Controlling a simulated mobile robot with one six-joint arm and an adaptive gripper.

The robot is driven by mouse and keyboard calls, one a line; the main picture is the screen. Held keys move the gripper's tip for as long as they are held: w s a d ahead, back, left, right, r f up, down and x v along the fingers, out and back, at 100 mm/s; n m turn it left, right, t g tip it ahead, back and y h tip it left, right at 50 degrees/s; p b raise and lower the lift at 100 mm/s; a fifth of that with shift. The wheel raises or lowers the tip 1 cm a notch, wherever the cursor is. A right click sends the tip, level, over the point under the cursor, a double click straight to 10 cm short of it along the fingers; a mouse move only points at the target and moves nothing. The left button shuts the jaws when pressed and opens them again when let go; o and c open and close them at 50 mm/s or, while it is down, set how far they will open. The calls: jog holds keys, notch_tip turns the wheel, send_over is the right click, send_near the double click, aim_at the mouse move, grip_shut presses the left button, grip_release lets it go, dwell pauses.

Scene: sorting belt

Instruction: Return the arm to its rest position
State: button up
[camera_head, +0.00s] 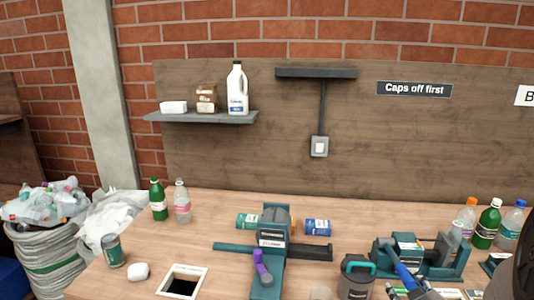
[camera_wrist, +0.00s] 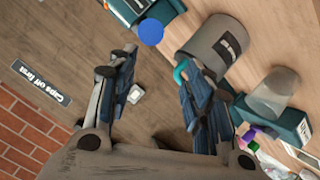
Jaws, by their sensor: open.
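My gripper (camera_wrist: 158,62) shows in the wrist view with its two dark fingers spread wide apart. Nothing is between the fingers. Past them lie the wooden back board and the bench top, seen turned on their side.
A grey container (camera_head: 357,282) with a teal handle stands at the bench front. Teal fixtures stand mid-bench (camera_head: 272,240) and at right (camera_head: 405,245), the latter with a blue lever. Bottles (camera_head: 488,224) stand far right. A square opening (camera_head: 183,282) is front left.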

jog(key=s+a+r+m+g+y, duration=0.1)
jog(key=s+a+r+g, duration=0.3)
jog(key=s+a, duration=0.7)
jog(key=s+a+r+m+g+y, duration=0.2)
jog(key=s+a+r, duration=0.4)
jog(key=s+a, duration=0.6)
jog(key=shift+s+m+g, duration=0.2)
jog(key=shift+m+g, duration=0.4)
jog(key=shift+g, duration=0.4)
